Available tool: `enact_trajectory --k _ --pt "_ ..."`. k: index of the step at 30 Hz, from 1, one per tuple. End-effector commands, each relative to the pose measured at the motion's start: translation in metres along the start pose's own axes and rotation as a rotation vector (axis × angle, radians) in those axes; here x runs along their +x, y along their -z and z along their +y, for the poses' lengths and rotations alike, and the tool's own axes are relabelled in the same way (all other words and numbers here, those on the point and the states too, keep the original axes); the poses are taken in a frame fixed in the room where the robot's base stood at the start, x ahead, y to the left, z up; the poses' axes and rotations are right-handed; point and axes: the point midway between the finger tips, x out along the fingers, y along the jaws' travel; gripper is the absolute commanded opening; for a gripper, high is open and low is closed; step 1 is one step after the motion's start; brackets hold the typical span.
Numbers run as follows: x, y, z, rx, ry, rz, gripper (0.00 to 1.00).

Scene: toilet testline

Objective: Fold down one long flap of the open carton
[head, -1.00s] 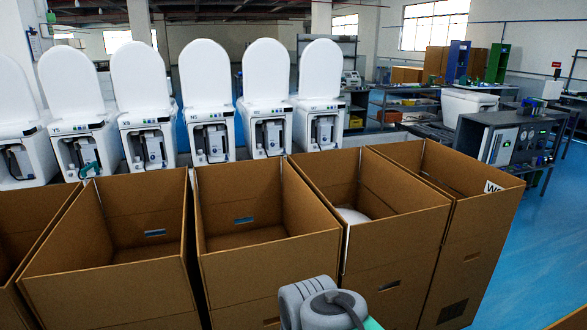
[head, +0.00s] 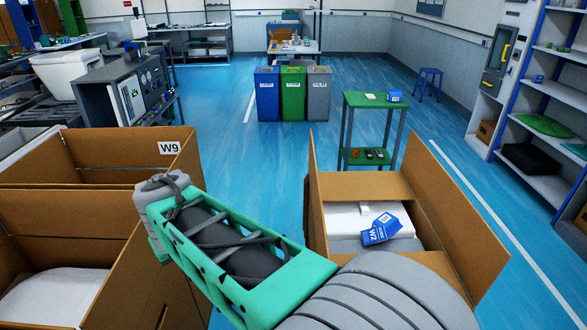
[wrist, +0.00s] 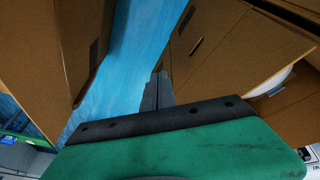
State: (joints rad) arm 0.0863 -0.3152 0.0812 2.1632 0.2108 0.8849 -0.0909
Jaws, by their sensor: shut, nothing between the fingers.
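The open carton (head: 346,178) stands at right of centre in the head view. It holds a white item (head: 343,218) and a blue card or packet with white lettering (head: 381,229). One long flap (head: 317,190) stands nearly upright on its left side. The other long flap (head: 452,210) leans outward on its right. My arm hides the carton's near end. In the wrist view my gripper (wrist: 157,92) is shut and empty, over a strip of blue floor between brown carton panels.
More open cartons stand at left, one marked W9 (head: 125,150). A green-topped stand (head: 375,102) is behind the carton, with bins (head: 293,95) farther back. Shelving (head: 550,120) lines the right. Blue floor is clear between the carton rows and beyond.

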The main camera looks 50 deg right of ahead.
Motion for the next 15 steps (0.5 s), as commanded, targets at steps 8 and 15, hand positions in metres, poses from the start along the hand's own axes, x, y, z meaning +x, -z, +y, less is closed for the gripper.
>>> enact_trajectory --k 8,15 --pt "0.022 0.149 0.22 0.396 -0.369 -0.021 0.0" --pt "0.06 0.149 0.347 0.617 -0.589 -0.075 0.0"
